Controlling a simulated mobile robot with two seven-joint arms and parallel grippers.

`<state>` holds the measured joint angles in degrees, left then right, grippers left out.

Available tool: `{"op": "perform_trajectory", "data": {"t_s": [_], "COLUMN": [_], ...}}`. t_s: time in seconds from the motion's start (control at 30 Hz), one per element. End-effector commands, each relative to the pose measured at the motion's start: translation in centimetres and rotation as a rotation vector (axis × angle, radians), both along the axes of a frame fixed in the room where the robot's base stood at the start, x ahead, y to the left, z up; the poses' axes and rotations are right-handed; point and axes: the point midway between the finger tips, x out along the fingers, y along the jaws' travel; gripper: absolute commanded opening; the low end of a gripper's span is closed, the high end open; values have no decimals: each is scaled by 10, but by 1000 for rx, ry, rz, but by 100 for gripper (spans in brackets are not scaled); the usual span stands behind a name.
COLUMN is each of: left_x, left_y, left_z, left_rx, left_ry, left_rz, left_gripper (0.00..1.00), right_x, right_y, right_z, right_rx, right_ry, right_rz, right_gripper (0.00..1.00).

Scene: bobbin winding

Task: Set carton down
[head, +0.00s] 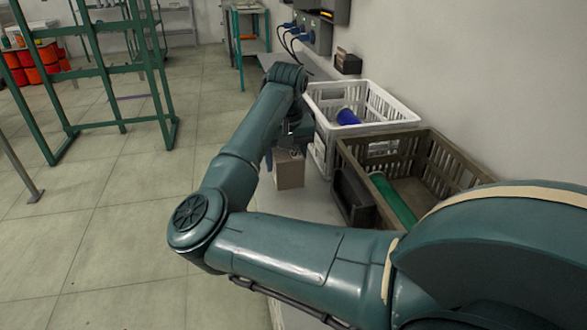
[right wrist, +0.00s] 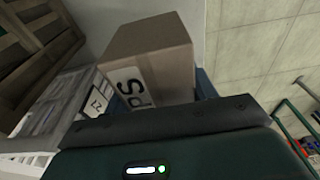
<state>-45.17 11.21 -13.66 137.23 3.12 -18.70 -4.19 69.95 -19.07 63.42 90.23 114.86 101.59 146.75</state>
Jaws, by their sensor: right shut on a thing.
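The small brown carton (head: 290,171) is at the left edge of the pale bench, beside the crates. My right gripper (head: 286,153) reaches over it from above and is shut on it. In the right wrist view the carton (right wrist: 150,55) fills the space in front of the gripper, with dark print on a white label, and a blue finger (right wrist: 205,84) shows at its right side. I cannot tell whether its bottom touches the bench (head: 300,203). My left gripper is not in view.
A white crate (head: 390,97) with a blue item (head: 348,117) stands behind the carton to the right. A brown crate (head: 435,146) holds a green roll (head: 393,200). A dark box (head: 353,196) stands beside it. Open floor lies left; a green frame (head: 103,72) stands further off.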

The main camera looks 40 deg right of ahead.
Motion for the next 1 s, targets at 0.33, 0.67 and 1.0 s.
{"op": "perform_trajectory", "data": {"t_s": [0.33,0.67,1.0], "left_x": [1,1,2], "left_y": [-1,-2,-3], "left_z": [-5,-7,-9], "left_rx": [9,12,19], "left_ry": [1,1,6], "left_rz": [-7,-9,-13], "left_gripper": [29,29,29], "right_x": [0,0,0], "right_y": [0,0,0], "right_z": [-39,-42,-43], "right_rx": [-1,-1,0], "right_ry": [2,-2,0], "right_rz": [0,0,0], "right_gripper": [30,30,77]}}
